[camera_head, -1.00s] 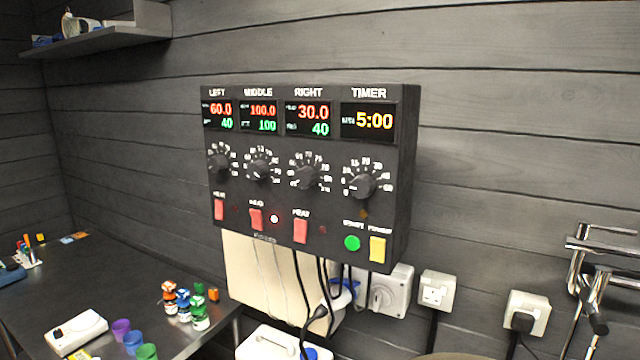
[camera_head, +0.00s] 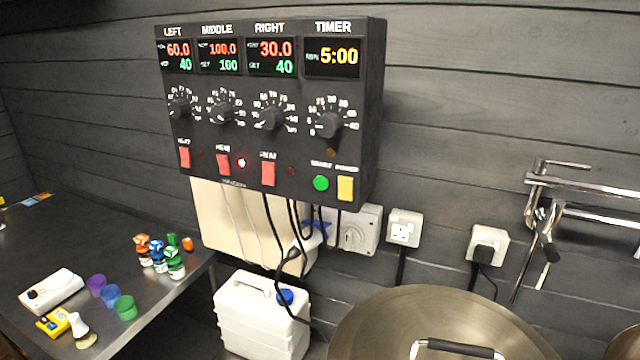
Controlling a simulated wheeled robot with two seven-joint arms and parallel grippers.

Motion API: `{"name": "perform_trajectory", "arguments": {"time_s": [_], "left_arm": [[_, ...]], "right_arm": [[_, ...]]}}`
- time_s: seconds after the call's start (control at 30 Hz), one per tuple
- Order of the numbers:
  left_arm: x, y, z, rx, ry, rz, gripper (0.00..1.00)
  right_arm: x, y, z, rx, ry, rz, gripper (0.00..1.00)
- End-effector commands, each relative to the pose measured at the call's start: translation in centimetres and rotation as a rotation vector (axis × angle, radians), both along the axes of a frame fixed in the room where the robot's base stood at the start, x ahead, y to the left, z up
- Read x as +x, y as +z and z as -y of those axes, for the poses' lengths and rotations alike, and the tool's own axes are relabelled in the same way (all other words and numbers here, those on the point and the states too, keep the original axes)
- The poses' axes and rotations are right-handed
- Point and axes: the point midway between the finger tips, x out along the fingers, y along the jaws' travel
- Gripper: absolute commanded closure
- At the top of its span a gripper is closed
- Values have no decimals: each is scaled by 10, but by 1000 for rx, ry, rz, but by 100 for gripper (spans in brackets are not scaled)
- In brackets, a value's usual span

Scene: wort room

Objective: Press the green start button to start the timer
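The green start button (camera_head: 320,183) is a round button at the lower right of the black control panel (camera_head: 290,187) on the wall. A yellow rocker switch (camera_head: 345,188) is just right of it. The timer display (camera_head: 332,57) reads 5:00 in orange. The timer knob (camera_head: 327,124) is below the display. Neither of my grippers is in view, and nothing covers the button.
A large metal lid (camera_head: 400,310) with a handle stands below the panel at front right. A white jerrycan (camera_head: 255,315) is under the panel. Steel pipes (camera_head: 590,185) stick out at right. A dark bench (camera_head: 70,235) with small bottles and cups is at left.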

Motion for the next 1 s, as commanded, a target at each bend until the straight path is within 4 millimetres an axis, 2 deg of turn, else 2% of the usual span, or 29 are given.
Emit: {"name": "perform_trajectory", "arguments": {"time_s": [0.03,0.13,0.17,1.0], "left_arm": [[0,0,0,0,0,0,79],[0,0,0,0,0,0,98],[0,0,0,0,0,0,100],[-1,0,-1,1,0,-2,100]], "right_arm": [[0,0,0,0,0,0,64],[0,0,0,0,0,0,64],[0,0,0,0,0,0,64],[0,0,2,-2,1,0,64]]}}
